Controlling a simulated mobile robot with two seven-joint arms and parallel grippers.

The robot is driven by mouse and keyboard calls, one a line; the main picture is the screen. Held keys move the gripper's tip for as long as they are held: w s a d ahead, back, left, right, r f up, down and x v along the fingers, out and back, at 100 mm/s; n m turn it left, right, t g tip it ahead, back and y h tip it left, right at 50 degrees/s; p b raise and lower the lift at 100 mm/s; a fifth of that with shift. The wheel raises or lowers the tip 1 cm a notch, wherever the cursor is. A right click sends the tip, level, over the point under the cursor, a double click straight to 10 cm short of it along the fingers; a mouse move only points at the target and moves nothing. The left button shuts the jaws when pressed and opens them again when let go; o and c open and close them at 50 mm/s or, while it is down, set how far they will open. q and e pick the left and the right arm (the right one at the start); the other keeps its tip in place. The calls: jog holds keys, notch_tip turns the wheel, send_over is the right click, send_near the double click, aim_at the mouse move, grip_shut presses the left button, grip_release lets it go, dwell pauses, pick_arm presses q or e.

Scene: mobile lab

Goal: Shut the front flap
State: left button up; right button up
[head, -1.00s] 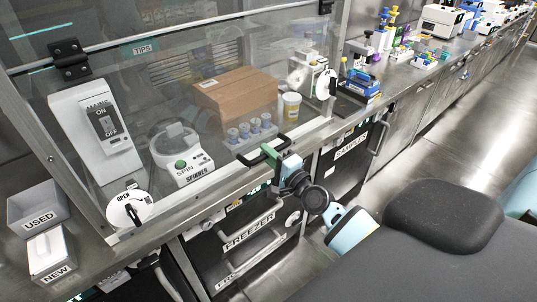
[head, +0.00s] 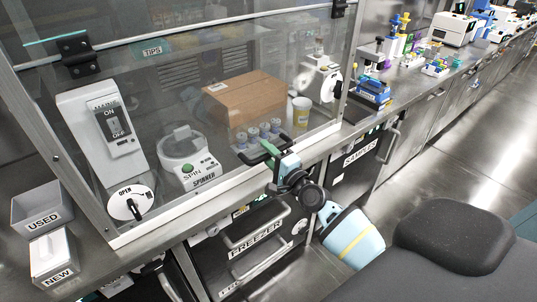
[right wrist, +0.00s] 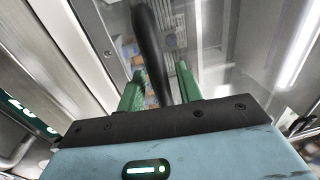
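The front flap (head: 235,55) is a large clear pane, hinged at its top, in front of a bench enclosure. Its lower edge lies close to the sill; I cannot tell whether it touches. A black bar handle (head: 264,153) sits low on the flap. My right gripper (head: 272,150), with green fingers, is at this handle. In the right wrist view the handle (right wrist: 150,45) passes between the fingers (right wrist: 160,80); a gap shows beside the right finger, so they look open around it. A white dial marked OPEN (head: 131,204) is at lower left. My left gripper is out of view.
Behind the pane are a spinner (head: 187,160), a cardboard box (head: 243,97), a tube rack (head: 250,152) and a white switch box (head: 98,135). USED (head: 40,207) and NEW (head: 52,258) bins stand at left. Freezer (head: 255,240) drawers lie below. Floor is clear at right.

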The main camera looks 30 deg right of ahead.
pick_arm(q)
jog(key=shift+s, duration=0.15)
pick_arm(e)
jog(key=shift+s, duration=0.2)
jog(key=shift+s, duration=0.2)
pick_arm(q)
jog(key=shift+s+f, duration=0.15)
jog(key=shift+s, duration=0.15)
pick_arm(e)
jog(key=s, duration=0.7)
jog(key=shift+d+f, duration=0.3)
jog(key=shift+d, duration=0.05)
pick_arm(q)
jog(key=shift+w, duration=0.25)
